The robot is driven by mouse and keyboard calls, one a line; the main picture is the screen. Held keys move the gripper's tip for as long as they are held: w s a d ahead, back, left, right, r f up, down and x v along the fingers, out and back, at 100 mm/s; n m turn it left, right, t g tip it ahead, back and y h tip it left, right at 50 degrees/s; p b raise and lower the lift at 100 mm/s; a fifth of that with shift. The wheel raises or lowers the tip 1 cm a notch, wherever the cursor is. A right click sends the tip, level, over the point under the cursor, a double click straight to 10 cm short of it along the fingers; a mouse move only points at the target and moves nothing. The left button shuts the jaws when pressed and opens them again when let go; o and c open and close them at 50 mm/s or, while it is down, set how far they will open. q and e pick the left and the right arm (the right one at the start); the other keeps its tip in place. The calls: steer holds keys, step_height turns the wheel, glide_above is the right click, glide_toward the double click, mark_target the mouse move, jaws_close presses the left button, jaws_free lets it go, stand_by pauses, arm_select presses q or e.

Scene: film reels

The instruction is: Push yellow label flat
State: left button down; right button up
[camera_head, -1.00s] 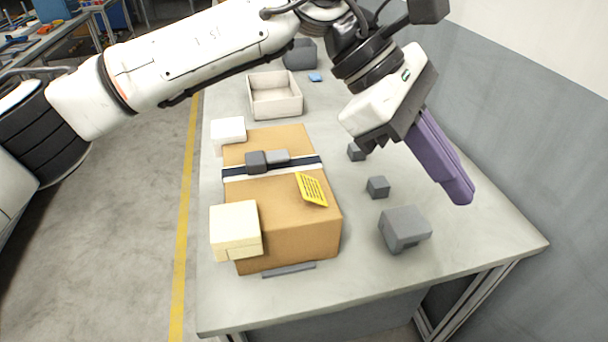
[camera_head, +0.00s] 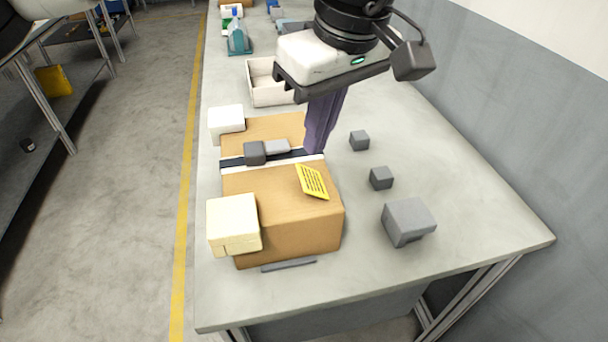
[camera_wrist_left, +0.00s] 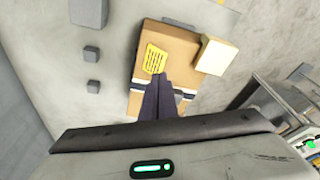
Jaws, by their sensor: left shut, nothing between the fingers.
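The yellow label (camera_head: 312,182) with dark printed lines sits on top of the brown cardboard box (camera_head: 260,195), close to its right edge. It looks tilted, with one edge raised from the box top. In the left wrist view the label (camera_wrist_left: 155,60) lies just beyond my fingertips. My left gripper (camera_head: 316,150) is shut and empty, its purple fingers pointing down near the box's dark strap, behind the label. They appear apart from the label; whether they touch the box I cannot tell. My right gripper is not in view.
A cream block (camera_head: 234,222) and a white block (camera_head: 226,120) stand at the box's left corners. A dark buckle (camera_head: 262,151) sits on the strap. Grey cubes (camera_head: 408,221) stand to the right. A pale open tray (camera_head: 262,88) is behind. The table's front right is clear.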

mark_target(308, 183)
arm_select(q)
steer(key=b+x, duration=0.4)
steer(key=x, duration=0.2)
steer(key=shift+f+b, duration=0.1)
steer(key=shift+b, duration=0.3)
steer(key=shift+w+a+f+b, duration=0.1)
steer(key=shift+f+b, duration=0.2)
steer(key=shift+f, duration=0.1)
steer(key=shift+f+b, duration=0.9)
steer(key=shift+f, duration=0.55)
steer(key=shift+r, duration=0.25)
steer(key=shift+s+d+r+p, duration=0.25)
steer(key=shift+s+d, duration=0.25)
steer(key=shift+s, duration=0.1)
steer(key=shift+s+d+r+p, duration=0.2)
steer(key=shift+s+d+p, duration=0.05)
steer(key=shift+s+d, duration=0.3)
steer(key=shift+a, duration=0.1)
